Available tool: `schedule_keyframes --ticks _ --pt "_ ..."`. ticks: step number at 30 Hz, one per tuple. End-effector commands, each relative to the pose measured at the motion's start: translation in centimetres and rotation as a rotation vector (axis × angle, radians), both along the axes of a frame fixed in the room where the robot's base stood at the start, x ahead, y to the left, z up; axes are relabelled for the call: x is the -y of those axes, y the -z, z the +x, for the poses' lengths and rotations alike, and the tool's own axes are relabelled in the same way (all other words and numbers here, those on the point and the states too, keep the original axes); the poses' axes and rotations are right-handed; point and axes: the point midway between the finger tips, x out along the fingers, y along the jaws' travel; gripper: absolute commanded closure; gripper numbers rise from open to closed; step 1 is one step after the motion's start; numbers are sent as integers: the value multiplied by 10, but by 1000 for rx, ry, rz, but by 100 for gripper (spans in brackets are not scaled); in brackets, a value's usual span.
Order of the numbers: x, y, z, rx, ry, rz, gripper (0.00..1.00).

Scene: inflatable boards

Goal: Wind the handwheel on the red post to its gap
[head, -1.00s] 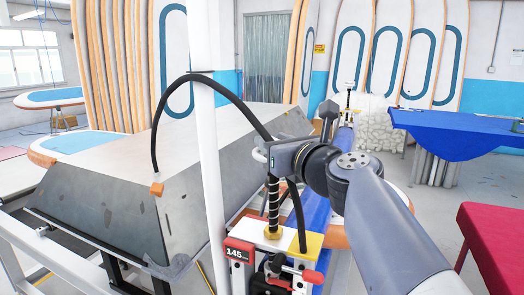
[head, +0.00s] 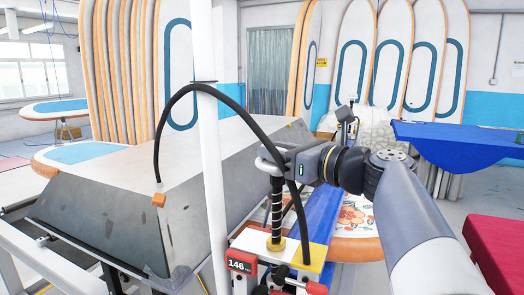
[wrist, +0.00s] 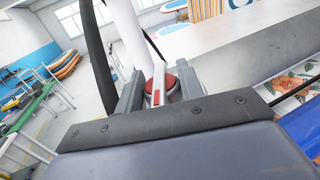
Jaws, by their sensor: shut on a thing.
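My gripper (head: 270,158) is at the top of a black threaded screw (head: 277,205) in the head view. In the wrist view its two grey fingers (wrist: 158,86) are shut on a pale bar with a red stripe (wrist: 157,92), with a red round cap (wrist: 174,84) just behind it. This seems to be the handwheel, mostly hidden by my gripper in the head view. The screw runs down into a brass nut (head: 276,245) on a white and yellow plate. Below it, a red-framed display (head: 241,262) reads 146. The gap itself is not clearly visible.
A white upright pole (head: 208,150) stands just left of the screw. A black hose (head: 232,105) arches past it and hangs close to my gripper. A grey slanted bench (head: 100,215) fills the left; a red padded table (head: 497,245) is at right.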

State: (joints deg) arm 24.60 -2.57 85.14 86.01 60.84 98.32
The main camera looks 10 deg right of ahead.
Motion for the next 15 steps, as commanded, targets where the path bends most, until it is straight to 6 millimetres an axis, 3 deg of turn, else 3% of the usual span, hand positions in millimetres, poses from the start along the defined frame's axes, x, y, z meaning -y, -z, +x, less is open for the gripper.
schedule_keyframes --ticks 8,9,15 --pt "0 6 1 -12 -3 -2 86" --pt "0 6 1 -12 -3 -2 60" --pt "0 5 1 -9 -1 -1 44"
